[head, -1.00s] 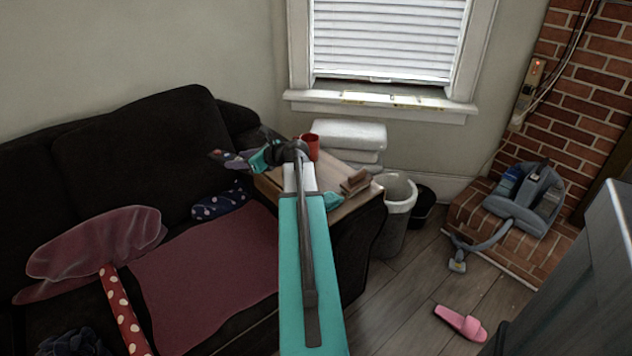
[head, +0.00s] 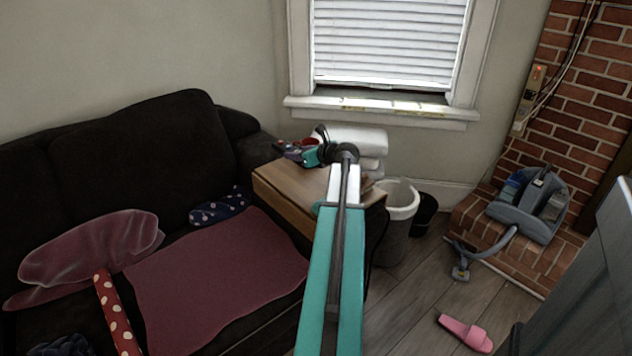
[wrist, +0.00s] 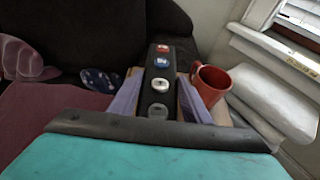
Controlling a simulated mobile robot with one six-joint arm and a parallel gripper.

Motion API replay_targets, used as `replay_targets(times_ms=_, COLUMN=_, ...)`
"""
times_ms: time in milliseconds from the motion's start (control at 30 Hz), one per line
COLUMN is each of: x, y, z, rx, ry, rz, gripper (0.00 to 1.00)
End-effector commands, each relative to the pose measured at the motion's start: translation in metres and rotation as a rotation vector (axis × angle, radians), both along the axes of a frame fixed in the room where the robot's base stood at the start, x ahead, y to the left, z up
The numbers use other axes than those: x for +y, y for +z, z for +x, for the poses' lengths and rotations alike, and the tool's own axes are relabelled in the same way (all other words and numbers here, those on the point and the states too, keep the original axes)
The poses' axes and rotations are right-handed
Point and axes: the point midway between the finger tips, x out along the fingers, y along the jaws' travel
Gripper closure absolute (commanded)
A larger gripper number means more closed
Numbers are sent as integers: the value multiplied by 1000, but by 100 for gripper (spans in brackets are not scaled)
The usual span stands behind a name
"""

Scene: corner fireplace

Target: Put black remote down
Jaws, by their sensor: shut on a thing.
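The black remote (wrist: 158,85) is held between the purple fingers of my gripper (wrist: 159,98) in the wrist view, with its red, blue and white buttons facing the camera. In the head view my gripper (head: 290,150) is over the far part of the wooden side table (head: 285,185). The remote is small and hard to make out there. I cannot tell whether the remote touches the tabletop. A red mug (wrist: 211,82) stands close to the right of my gripper in the wrist view. In the head view the mug is mostly hidden behind my gripper.
A dark sofa (head: 150,130) with a maroon blanket (head: 215,275) lies left of the table. White folded stacks (head: 358,138) stand behind it, under the window. A bin (head: 399,210) stands at its right. The table's front left part is clear.

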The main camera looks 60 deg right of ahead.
Motion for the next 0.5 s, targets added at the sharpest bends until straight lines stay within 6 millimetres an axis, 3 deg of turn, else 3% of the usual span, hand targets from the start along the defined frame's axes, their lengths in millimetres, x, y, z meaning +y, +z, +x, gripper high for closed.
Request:
replay_targets(times_ms=167, x=1, y=-11, z=1, rx=-1, ry=0, rz=2, gripper=87)
replay_targets(times_ms=500, x=1, y=-56, z=1, rx=-1, ry=1, rz=2, gripper=87)
